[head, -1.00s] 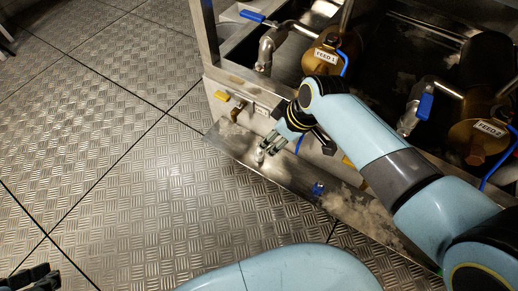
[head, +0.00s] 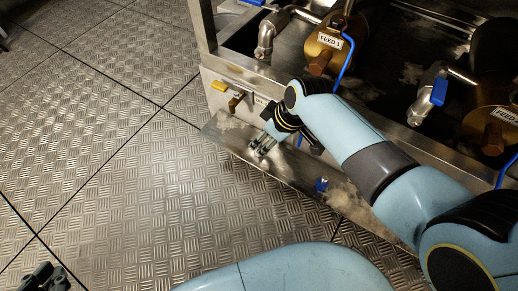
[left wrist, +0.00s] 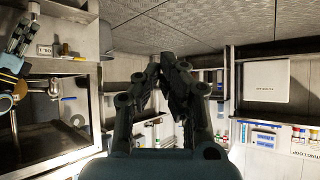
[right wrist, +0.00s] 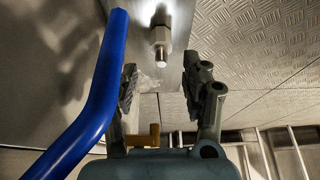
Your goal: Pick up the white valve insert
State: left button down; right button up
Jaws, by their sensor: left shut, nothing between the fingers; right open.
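The white valve insert (right wrist: 162,38), a pale hexagonal piece with a narrower tip, shows in the right wrist view above the metal ledge. It lies ahead of the gap between my right gripper's fingers, apart from them. My right gripper (right wrist: 168,92) is open and empty. My left gripper (head: 46,278) is at the bottom left corner of the head view, far from the insert. In the left wrist view it (left wrist: 168,64) is shut with nothing in it.
A blue tube or handle (right wrist: 92,105) runs close beside my right gripper's left finger. A yellow-handled valve (head: 219,87) sits on the cabinet front. A small blue item (head: 321,185) lies on the ledge (head: 285,170). The patterned metal floor at left is clear.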

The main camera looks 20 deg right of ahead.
aim_at(261, 144)
jog(key=shift+a+f, duration=0.15)
jog(key=shift+f, duration=0.45)
jog(key=shift+b+x, duration=0.95)
jog(key=shift+b, duration=0.2)
jog(key=shift+w+a+f+b, duration=0.2)
jog(key=shift+w+f+b, duration=0.2)
jog(key=shift+f+b, duration=0.15)
pick_arm(q)
jog(key=w+d+r+t+h, duration=0.1)
jog(key=w+r+t, duration=0.3)
jog(key=r, duration=0.4)
jog(key=w+d+r+m+t+h, duration=0.1)
jog(key=w+r+t, duration=0.4)
jog(key=r, duration=0.2)
jog(key=shift+w+r+m, duration=0.3)
jog(key=shift+w+r, duration=0.05)
pick_arm(e)
jog(key=shift+r, duration=0.1)
jog(key=shift+c, duration=0.2)
grip_shut()
